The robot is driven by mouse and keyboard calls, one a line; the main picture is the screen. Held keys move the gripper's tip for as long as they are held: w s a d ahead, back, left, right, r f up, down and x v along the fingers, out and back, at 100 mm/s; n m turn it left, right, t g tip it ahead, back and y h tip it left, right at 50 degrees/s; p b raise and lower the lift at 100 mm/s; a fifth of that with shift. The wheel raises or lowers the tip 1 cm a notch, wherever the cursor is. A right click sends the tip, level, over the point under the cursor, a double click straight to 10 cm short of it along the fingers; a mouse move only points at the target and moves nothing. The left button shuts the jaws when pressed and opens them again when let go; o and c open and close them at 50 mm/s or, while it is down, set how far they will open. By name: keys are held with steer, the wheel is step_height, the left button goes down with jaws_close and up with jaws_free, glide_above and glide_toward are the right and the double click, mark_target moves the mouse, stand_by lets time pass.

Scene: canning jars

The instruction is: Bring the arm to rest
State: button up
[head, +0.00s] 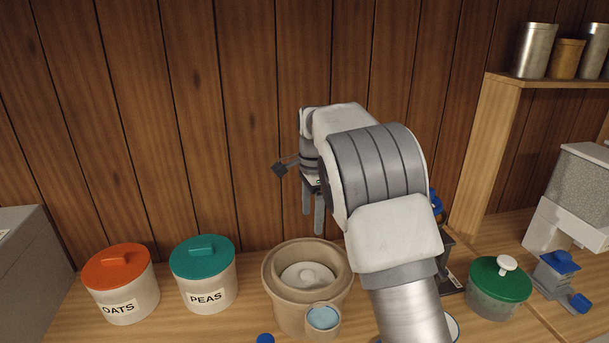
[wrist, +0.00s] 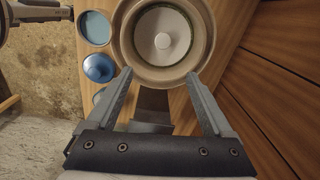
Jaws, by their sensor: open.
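My gripper (head: 313,212) hangs at the end of my raised arm, in front of the wood wall and above the counter. In the wrist view my gripper (wrist: 162,82) has its two fingers spread apart with nothing between them. A tan round pot (head: 275,268) with a pale knobbed disc inside stands below the gripper, apart from it. The same pot (wrist: 207,50) shows beyond the fingertips in the wrist view. My arm hides part of the counter behind it.
An oats jar (head: 130,298) with an orange lid and a peas jar (head: 212,283) with a teal lid stand left. A green-lidded jar (head: 497,290) and a dispenser (head: 570,205) stand right. A shelf (head: 550,83) holds several canisters. A grey box (head: 35,265) is far left.

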steer(key=s+d+r+n+t, duration=0.1)
steer(key=s+d+r+n, duration=0.25)
steer(key=s+r, duration=0.4)
steer(key=s+d+r+n+t, duration=0.25)
steer(key=s+d+r, duration=0.25)
steer(key=s, duration=0.5)
steer(key=s+d+f+n+t, duration=0.1)
steer(key=s+n, duration=0.3)
steer(key=s, duration=0.5)
steer(key=s+d+f+n+t, duration=0.1)
steer(key=s+d+f+n, duration=0.1)
steer(key=s, duration=0.6)
steer(key=shift+s+f+n, duration=0.4)
steer(key=shift+f+n, duration=0.4)
steer(key=shift+n, duration=0.3)
